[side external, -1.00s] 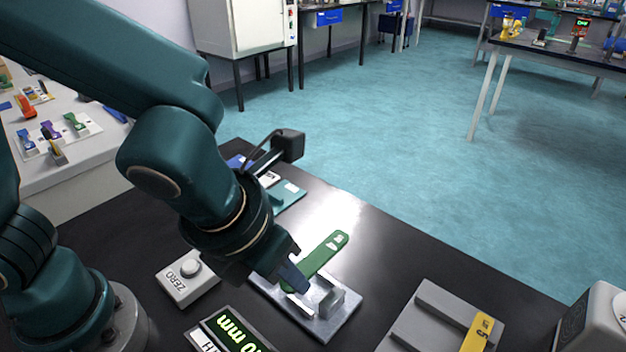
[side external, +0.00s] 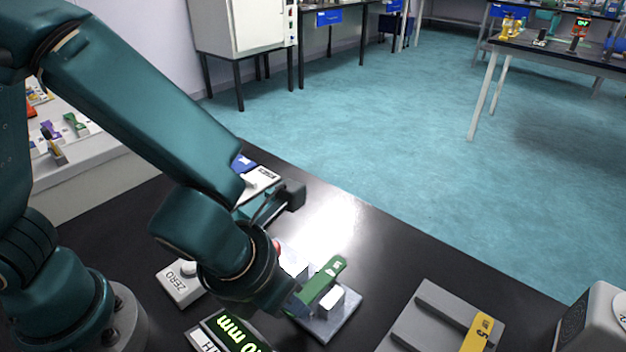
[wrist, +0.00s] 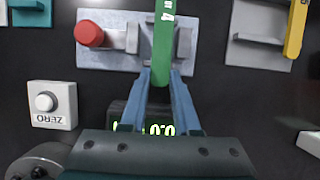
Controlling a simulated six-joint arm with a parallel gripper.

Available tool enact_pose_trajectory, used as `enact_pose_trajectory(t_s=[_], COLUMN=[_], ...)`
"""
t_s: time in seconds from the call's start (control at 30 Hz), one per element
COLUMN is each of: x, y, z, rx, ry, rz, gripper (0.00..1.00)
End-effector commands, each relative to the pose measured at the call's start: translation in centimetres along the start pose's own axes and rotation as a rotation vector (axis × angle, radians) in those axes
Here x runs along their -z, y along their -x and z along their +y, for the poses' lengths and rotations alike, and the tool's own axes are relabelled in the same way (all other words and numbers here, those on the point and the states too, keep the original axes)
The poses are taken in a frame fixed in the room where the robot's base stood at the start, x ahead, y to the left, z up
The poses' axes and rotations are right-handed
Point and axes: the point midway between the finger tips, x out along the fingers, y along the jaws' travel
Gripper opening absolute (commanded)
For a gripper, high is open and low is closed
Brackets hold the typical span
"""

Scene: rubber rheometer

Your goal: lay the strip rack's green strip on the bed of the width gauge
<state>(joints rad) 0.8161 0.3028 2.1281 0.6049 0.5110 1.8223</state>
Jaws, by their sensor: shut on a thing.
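The green strip (side external: 325,278) is gripped near one end by my gripper (side external: 296,302), and its far end sticks out away from the jaws. In the wrist view, my gripper's blue fingers (wrist: 162,82) are shut on the green strip (wrist: 163,45). The width gauge (side external: 345,318) is a bright metal plate with upright blocks and a red knob (wrist: 90,34). The strip runs across the gauge, between its two metal jaws in the wrist view. Whether the strip touches the bed is unclear. My arm hides part of the gauge in the side view.
A white ZERO button box (side external: 178,287) and a lit green display (side external: 236,332) stand close to the gauge. A grey block (side external: 420,318) bearing a yellow strip (side external: 477,334) lies to the right. Dark bench top is bare between gauge and grey block.

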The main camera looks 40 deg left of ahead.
Motion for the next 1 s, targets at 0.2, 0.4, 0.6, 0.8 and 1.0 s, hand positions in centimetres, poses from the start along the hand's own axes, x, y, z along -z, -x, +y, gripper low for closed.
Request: enact_pose_trajectory(t_s=[0.2,0.4,0.6,0.8,1.0], x=[0.0,0.0,0.2,0.3,0.5], y=[0.0,-0.1,-0.5,-0.8,-1.1], z=[0.0,0.0,0.0,0.0,0.0], rx=[0.0,0.0,0.0,-0.001,0.0], ry=[0.0,0.0,0.0,-0.001,0.0], rz=[0.0,0.0,0.0,-0.001,0.0], gripper=[0.0,0.0,0.0,0.0,0.34])
